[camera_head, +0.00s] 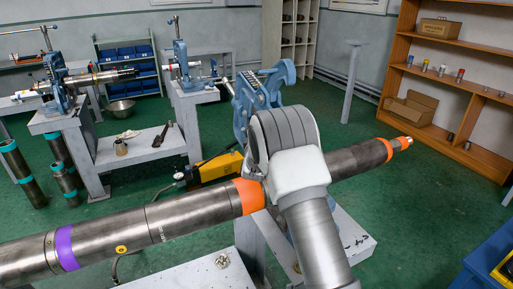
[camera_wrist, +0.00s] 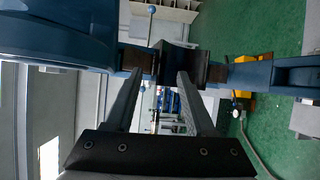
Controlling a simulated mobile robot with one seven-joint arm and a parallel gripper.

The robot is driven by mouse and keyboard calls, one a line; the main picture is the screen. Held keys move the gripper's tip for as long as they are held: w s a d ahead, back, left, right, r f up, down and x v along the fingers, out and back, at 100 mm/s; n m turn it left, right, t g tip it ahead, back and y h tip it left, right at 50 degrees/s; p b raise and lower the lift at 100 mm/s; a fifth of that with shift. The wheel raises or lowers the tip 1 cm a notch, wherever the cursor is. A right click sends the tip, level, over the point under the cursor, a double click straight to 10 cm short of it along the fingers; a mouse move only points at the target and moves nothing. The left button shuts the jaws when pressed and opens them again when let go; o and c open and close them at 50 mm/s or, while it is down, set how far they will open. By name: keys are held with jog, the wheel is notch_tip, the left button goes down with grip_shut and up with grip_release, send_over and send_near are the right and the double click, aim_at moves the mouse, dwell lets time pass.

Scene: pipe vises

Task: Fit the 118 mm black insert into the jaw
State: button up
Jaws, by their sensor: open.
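A blue pipe vise (camera_head: 241,112) stands beyond my arm in the head view; my wrist covers part of it. In the wrist view, its blue frame (camera_wrist: 250,74) crosses the picture sideways, with brown-black jaw faces. A dark block (camera_wrist: 172,62) sits among these faces, just beyond my fingertips. It may be the black insert; its size and seating cannot be told. My gripper (camera_wrist: 160,76) is open, its two fingers apart and pointing at the vise. I cannot tell whether a fingertip touches the block. My gripper is hidden in the head view.
A long steel pipe (camera_head: 190,218) with purple and orange bands runs behind my arm. A yellow machine (camera_head: 214,172) lies on the floor near the vise. Other vises stand on benches (camera_head: 140,148) at back left. A wooden shelf (camera_head: 455,85) holds small parts and boxes at right.

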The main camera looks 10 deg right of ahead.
jog(key=s, duration=0.4)
jog(key=s+a, duration=0.1)
jog(key=s, duration=0.3)
jog(key=s+a, duration=0.1)
jog(key=s, duration=0.3)
jog(key=shift+s+a, duration=0.15)
jog(key=shift+r, duration=0.1)
jog(key=shift+r, duration=0.3)
jog(key=s+r+m+g+y+p, duration=0.35)
jog(key=s+r+m+g, duration=0.35)
jog(key=s+r, duration=0.6)
jog(key=s+d+m+g+p, duration=0.1)
jog(key=s+m, duration=0.3)
jog(key=s, duration=1)
jog(key=s+d+r+m+g+p, duration=0.1)
jog(key=s+d+m+g, duration=0.2)
jog(key=s, duration=1.1)
jog(key=shift+s+d+m+g, duration=0.25)
jog(key=shift+m+g, duration=0.25)
jog(key=shift+m, duration=0.7)
jog(key=shift+w+r, duration=0.15)
jog(key=shift+c, duration=0.2)
